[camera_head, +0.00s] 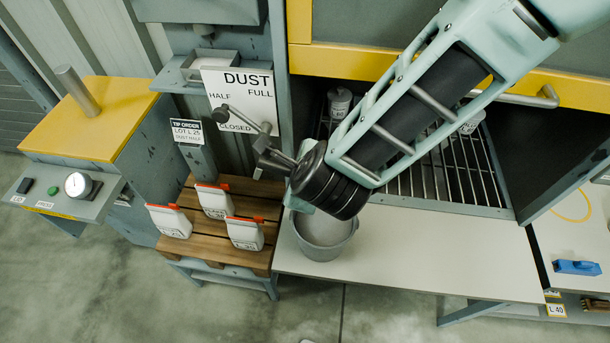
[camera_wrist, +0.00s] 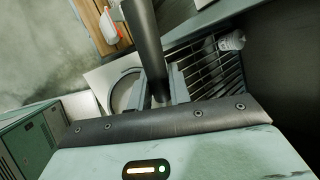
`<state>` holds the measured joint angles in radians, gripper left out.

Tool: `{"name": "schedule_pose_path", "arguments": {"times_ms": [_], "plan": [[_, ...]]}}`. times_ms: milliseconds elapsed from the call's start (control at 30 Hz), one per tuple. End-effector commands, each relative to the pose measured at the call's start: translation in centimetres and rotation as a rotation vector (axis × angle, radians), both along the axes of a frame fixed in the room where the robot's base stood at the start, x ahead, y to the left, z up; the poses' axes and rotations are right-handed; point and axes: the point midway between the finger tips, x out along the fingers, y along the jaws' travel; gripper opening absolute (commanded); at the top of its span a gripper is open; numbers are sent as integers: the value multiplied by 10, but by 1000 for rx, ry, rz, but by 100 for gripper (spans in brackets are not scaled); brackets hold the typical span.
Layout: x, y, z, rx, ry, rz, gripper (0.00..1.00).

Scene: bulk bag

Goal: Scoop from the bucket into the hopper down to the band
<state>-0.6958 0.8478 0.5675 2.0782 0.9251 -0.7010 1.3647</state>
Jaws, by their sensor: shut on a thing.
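The grey bucket (camera_head: 318,247) stands on the pale table below my wrist, with pale material inside. Its round rim also shows in the wrist view (camera_wrist: 117,98). My gripper (camera_head: 272,153) is up and left of the bucket, partly hidden by my wrist. No scoop bowl can be made out. A grey open-topped box (camera_head: 188,76), possibly the hopper, holds pale material at the upper left. No band can be made out.
A sign marked DUST (camera_head: 235,88) stands behind my gripper. Several white bags with red tops (camera_head: 245,234) lie on a wooden pallet (camera_head: 205,250). A yellow-topped machine (camera_head: 85,115) is at left. The open cabinet's rack (camera_head: 460,180) lies behind the table (camera_head: 430,245).

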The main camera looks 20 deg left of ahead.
Motion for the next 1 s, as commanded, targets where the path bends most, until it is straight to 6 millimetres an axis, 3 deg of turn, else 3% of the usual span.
{"name": "schedule_pose_path", "arguments": {"times_ms": [133, 1000], "plan": [[1, 0, -1, 21, 8, -21, 0], [5, -13, -55, 335, 85, -18, 0]]}}
